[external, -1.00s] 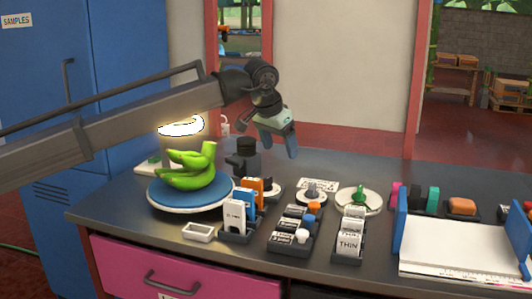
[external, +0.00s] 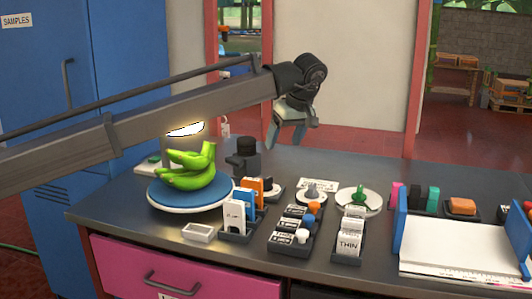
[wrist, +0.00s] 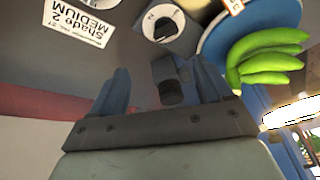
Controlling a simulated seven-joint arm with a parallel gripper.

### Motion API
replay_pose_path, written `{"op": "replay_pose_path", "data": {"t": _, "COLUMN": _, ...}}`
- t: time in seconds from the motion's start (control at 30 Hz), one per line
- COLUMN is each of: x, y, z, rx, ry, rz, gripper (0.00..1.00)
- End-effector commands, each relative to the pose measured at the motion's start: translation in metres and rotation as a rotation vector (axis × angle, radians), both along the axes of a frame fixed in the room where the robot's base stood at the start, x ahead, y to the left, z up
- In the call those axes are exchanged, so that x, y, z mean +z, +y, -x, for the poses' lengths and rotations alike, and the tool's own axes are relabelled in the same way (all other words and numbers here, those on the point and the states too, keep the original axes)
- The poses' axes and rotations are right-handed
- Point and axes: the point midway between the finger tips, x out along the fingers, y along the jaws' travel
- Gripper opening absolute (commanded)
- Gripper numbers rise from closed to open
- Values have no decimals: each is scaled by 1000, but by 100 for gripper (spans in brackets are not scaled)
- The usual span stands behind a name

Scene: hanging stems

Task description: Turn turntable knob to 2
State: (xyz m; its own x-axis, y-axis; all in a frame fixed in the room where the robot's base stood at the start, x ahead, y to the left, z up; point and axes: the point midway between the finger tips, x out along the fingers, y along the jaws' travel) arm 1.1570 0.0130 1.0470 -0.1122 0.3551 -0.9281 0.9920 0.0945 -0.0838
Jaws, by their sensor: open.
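The turntable (external: 165,200) has a blue top and a white rim, and a green banana bunch (external: 190,172) sits on it. Next to it in the wrist view is a white dial with a dark knob (wrist: 163,22); its number is unreadable. In the external view this dial (external: 275,190) is partly hidden by orange and blue cards. My gripper (external: 284,132) is open and empty above the back of the bench. In the wrist view its fingers (wrist: 160,68) stand apart, with a black block-like device (wrist: 172,82) beyond and between them, apparently untouched.
Card holders (external: 348,240) line the front. A "Shade 2 MEDIUM" card (wrist: 78,25) shows in the wrist view. A blue-sided tray (external: 400,222) stands right.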

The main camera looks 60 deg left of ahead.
Motion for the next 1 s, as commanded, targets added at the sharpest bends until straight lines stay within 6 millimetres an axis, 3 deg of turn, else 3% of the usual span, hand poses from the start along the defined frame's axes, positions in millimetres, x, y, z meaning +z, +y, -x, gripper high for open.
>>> {"op": "replay_pose_path", "data": {"t": 0.2, "x": 1, "y": 0, "z": 7, "rx": 236, "ry": -51, "rz": -32, "gripper": 79}}
{"op": "replay_pose_path", "data": {"t": 0.47, "x": -7, "y": 3, "z": 9, "rx": 299, "ry": -76, "rz": -41, "gripper": 79}}
{"op": "replay_pose_path", "data": {"t": 1.0, "x": -89, "y": 34, "z": 22, "rx": 297, "ry": -76, "rz": -40, "gripper": 79}}
